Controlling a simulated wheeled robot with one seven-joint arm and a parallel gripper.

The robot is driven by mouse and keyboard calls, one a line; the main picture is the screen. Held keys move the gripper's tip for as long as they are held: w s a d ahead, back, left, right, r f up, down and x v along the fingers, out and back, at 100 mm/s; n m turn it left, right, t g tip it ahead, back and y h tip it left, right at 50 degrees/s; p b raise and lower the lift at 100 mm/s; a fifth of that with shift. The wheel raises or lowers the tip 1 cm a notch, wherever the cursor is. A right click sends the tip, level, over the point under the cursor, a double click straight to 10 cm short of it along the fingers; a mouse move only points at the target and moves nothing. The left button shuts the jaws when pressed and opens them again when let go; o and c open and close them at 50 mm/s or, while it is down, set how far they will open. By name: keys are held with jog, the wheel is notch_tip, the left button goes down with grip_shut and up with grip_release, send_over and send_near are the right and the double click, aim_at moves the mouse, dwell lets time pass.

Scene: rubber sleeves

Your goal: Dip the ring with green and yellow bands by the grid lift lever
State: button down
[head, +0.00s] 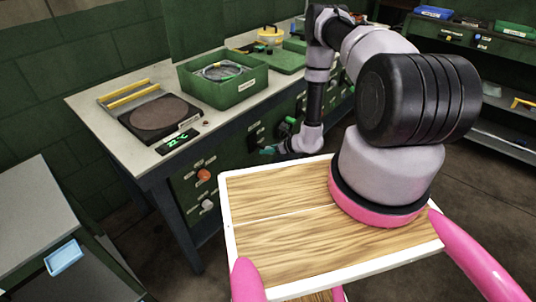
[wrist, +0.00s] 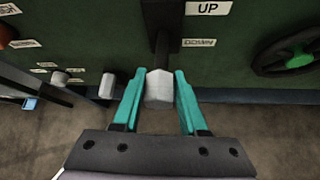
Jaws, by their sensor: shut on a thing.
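The grid lift lever (wrist: 159,90) has a pale faceted knob on a dark shaft, coming out of a dark slot plate beside UP and DOWN labels. Its knob is at or below the height of the DOWN label in the wrist view. My gripper (wrist: 160,78) has its teal fingers on both sides of the knob, shut on it. In the head view my gripper (head: 267,150) is at the green bench front; the lever is hard to make out there. A green tank (head: 222,98) on the bench holds a round ring shape (head: 221,70); its band colours are too small to tell.
A dark round plate (head: 159,113) and a green-lit display (head: 178,140) are left of the tank. An orange knob (head: 204,175) is on the bench front. My wooden-topped tray (head: 285,235) is in the foreground.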

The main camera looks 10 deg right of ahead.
aim_at(263, 146)
jog(key=shift+w+a+r+g+h, duration=0.1)
jog(key=shift+w+r+g+h, duration=0.15)
jog(key=shift+r+g+h, duration=0.65)
jog(key=shift+w+a+r+g+h, duration=0.15)
jog(key=shift+w+r+g+h, duration=0.1)
jog(key=shift+r+g+h, duration=0.5)
jog(key=shift+r+g, duration=0.1)
jog(key=shift+g, duration=0.15)
jog(key=shift+c, duration=2.2)
grip_release()
jog(key=shift+a, duration=0.1)
jog(key=v, duration=1)
jog(key=shift+d+r, duration=0.3)
jog(key=shift+s, duration=0.15)
